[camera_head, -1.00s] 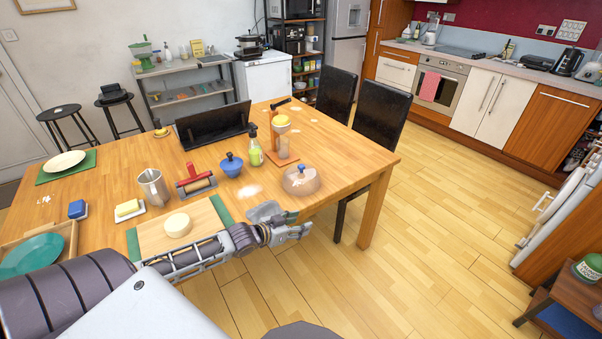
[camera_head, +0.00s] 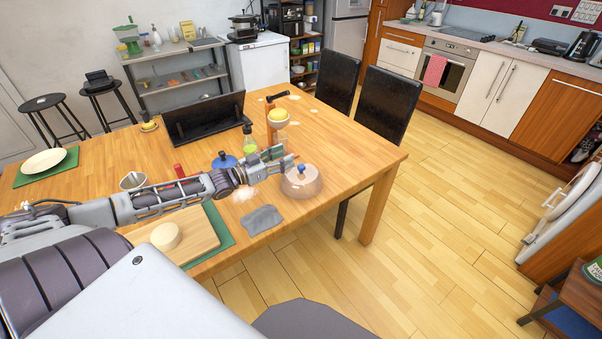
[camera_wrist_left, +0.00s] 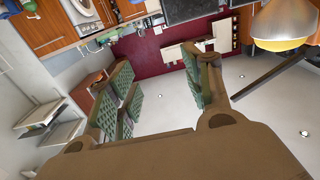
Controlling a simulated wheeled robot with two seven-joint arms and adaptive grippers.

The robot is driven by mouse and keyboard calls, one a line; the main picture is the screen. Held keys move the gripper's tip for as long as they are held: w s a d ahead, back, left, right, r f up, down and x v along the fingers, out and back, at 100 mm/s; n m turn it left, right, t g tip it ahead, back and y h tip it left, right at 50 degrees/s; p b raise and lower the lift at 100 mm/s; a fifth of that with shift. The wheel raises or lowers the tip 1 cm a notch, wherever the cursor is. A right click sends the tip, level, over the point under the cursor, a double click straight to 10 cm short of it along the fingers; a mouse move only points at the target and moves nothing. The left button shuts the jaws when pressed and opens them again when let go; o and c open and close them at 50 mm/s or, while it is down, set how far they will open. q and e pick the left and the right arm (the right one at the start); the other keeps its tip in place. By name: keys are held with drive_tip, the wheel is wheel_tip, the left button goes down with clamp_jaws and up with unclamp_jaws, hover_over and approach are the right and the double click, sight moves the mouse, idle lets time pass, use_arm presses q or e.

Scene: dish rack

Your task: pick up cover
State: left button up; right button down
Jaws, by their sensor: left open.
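The cover is a clear dome with a blue knob (camera_head: 301,181) on the right part of the wooden table. My left gripper (camera_head: 281,160) is just behind and above it, a little to its left in the head view. The gripper is open and empty, and its green-padded fingers stand apart in the left wrist view (camera_wrist_left: 165,82). I cannot make out the cover in the left wrist view. My right gripper is out of view.
A grey cloth (camera_head: 262,220) and a cutting board (camera_head: 198,232) lie in front. Black chairs (camera_head: 388,105) stand at the table's right.

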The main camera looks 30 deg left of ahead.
use_arm(q)
drive_tip(key=shift+s+d+r, duration=0.1)
drive_tip(key=b, duration=0.3)
approach(298, 168)
drive_tip(key=x, duration=0.3)
drive_tip(key=shift+d+r, duration=0.1)
drive_tip(key=shift+d, duration=0.05)
drive_tip(key=shift+w, duration=0.35)
drive_tip(key=shift+w+d, duration=0.3)
drive_tip(key=shift+w, duration=0.25)
drive_tip(key=shift+w+d, duration=0.2)
drive_tip(key=shift+w, duration=0.2)
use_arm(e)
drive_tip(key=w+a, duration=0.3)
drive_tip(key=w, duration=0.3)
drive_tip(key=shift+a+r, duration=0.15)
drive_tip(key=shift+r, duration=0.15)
use_arm(q)
drive_tip(key=shift+w, duration=0.15)
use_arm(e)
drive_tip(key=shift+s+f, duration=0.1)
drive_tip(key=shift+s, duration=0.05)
